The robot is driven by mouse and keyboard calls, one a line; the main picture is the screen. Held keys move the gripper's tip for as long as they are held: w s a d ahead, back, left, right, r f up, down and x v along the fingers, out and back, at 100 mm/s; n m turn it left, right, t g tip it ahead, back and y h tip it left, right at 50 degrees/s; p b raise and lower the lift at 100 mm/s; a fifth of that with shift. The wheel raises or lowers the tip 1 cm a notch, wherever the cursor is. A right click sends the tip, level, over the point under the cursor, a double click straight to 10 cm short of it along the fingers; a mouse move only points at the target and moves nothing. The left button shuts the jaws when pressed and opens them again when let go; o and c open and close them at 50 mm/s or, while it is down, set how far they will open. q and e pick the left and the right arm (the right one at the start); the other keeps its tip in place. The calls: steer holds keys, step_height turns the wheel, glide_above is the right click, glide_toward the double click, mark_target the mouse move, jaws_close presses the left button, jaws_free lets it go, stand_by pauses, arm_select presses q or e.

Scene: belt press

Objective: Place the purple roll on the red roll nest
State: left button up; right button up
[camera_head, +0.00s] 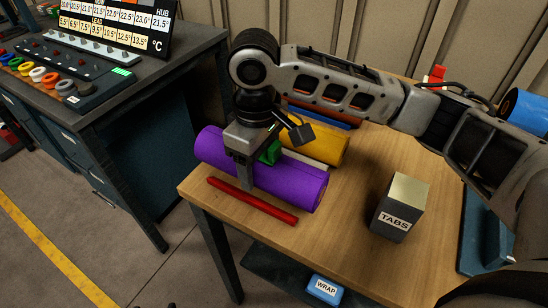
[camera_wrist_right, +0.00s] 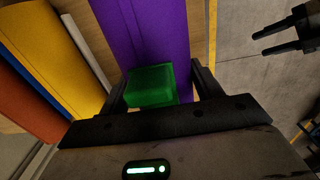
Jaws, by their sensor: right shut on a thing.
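The purple roll (camera_head: 292,186) lies lengthwise near the table's left front edge, and it also shows in the right wrist view (camera_wrist_right: 150,30). My right gripper (camera_head: 247,178) comes down over its middle, one finger on its near side, and is shut on it. A green block (camera_wrist_right: 150,85) is between the fingers, against the roll. A red bar (camera_head: 250,201) lies along the roll's near side; I cannot tell whether it is part of the red roll nest. Whether the roll touches the table is unclear. My left gripper (camera_wrist_right: 268,40) shows dark, its two fingers apart and empty.
A yellow roll (camera_head: 318,144) lies just behind the purple one, with a pale strip between them. Orange and blue pieces are farther back. A grey box marked TABS (camera_head: 399,207) stands to the right. Bare wood separates it from the rolls. A control bench (camera_head: 120,130) stands at left.

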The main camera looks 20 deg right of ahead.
mark_target(258, 174)
steer(key=shift+w+a+f, duration=0.2)
steer(key=shift+w+f, duration=0.3)
steer(key=shift+f, duration=1.55)
steer(key=shift+f, duration=0.1)
steer(key=o, duration=1.8)
steer(key=shift+f, duration=0.1)
steer(key=shift+c, duration=0.2)
step_height(258, 174, up, 12)
steer(key=shift+s+r+p, duration=0.1)
steer(key=shift+r+p, duration=0.05)
steer(key=shift+p, duration=0.15)
